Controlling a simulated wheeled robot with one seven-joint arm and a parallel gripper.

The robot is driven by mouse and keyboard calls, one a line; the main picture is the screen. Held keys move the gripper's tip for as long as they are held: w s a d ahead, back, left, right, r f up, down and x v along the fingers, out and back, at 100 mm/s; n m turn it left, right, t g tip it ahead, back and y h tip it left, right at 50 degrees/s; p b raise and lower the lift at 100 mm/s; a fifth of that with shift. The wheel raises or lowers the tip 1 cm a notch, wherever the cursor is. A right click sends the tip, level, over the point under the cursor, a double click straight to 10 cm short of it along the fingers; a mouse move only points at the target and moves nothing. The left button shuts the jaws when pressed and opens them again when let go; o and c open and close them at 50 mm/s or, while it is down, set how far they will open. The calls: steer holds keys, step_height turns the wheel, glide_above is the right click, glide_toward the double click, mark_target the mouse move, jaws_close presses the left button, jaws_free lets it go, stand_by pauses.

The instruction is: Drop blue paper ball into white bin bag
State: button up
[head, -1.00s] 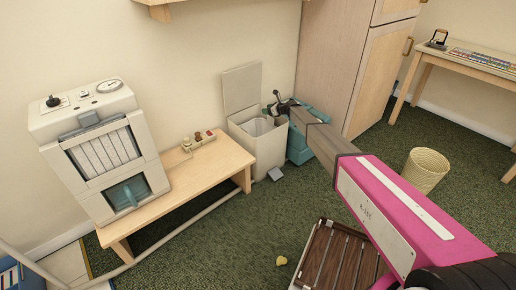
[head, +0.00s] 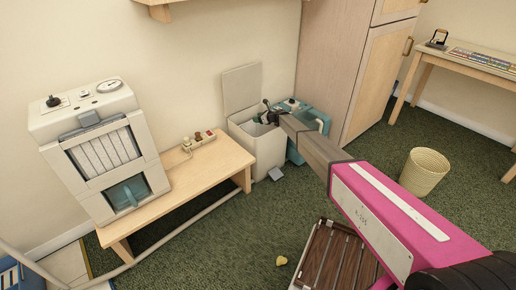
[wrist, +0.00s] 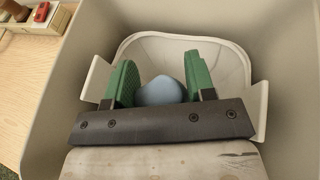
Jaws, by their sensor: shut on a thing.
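My gripper (wrist: 162,76) is shut on the blue paper ball (wrist: 160,91), which sits between its two green finger pads in the wrist view. Behind the ball shows the white bin bag (wrist: 222,63), lining an open pale bin (wrist: 291,72); the gripper is over the bag's opening. In the head view the bin (head: 262,150) stands against the wall with its lid (head: 242,90) raised. There my gripper (head: 266,114) is at the bin's mouth, and the ball is hidden.
A teal box (head: 301,125) stands right beside the bin, before a tall wooden cabinet (head: 345,75). A low wooden bench (head: 190,180) with a power strip (head: 199,142) is on the left. A woven basket (head: 424,172) and a slatted wooden crate (head: 335,255) are on the carpet.

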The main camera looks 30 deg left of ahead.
steer(key=shift+f, duration=0.6)
steer(key=o, duration=1)
steer(key=shift+d, duration=0.1)
steer(key=v, duration=1)
steer(key=shift+s+d+r, duration=0.1)
steer(key=shift+d, duration=0.2)
